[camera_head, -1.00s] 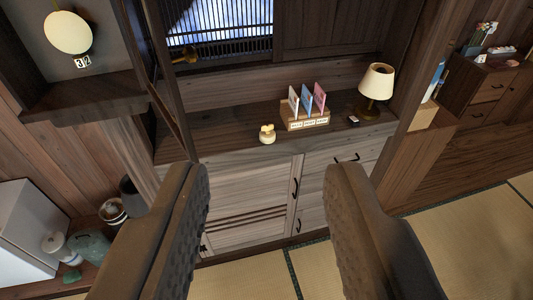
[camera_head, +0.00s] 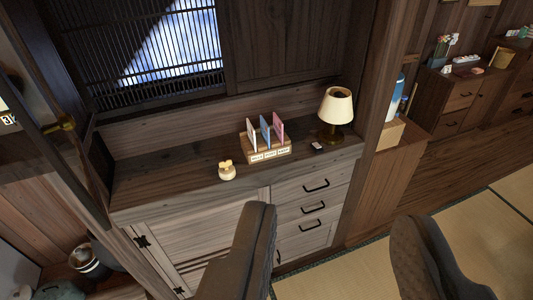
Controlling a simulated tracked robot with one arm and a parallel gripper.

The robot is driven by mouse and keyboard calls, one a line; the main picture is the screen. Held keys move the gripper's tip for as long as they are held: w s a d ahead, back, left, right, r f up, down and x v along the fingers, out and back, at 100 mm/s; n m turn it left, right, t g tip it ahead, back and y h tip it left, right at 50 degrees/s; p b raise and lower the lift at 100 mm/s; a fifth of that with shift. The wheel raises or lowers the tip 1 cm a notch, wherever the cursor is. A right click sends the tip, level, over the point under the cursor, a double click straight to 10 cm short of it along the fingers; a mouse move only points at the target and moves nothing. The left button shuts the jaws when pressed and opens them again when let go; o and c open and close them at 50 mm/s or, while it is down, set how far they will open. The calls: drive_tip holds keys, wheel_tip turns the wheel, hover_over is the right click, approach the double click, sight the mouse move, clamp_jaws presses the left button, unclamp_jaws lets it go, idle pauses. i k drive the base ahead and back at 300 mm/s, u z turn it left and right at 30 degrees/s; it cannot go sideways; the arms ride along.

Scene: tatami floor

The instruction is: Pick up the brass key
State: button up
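My gripper (camera_head: 335,222) is open and empty, its two dark padded fingers wide apart at the bottom of the picture. It shows in front of a wooden cabinet (camera_head: 185,222). I cannot make out a brass key for certain. A small cream and gold object (camera_head: 227,171) stands on the cabinet top, too small to identify. A brass-coloured fitting (camera_head: 64,124) shows at the edge of a dark door on the left.
On the cabinet top are a card holder (camera_head: 267,152), a lamp (camera_head: 336,108) and a small dark item (camera_head: 317,147). The cabinet front has drawers with black handles. Open tatami (camera_head: 480,240) lies at the right. Pots (camera_head: 85,262) stand at the lower left.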

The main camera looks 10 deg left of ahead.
sight(225, 164)
drive_tip(key=z, duration=0.4)
drive_tip(key=i, duration=1.4)
drive_tip(key=u, duration=0.3)
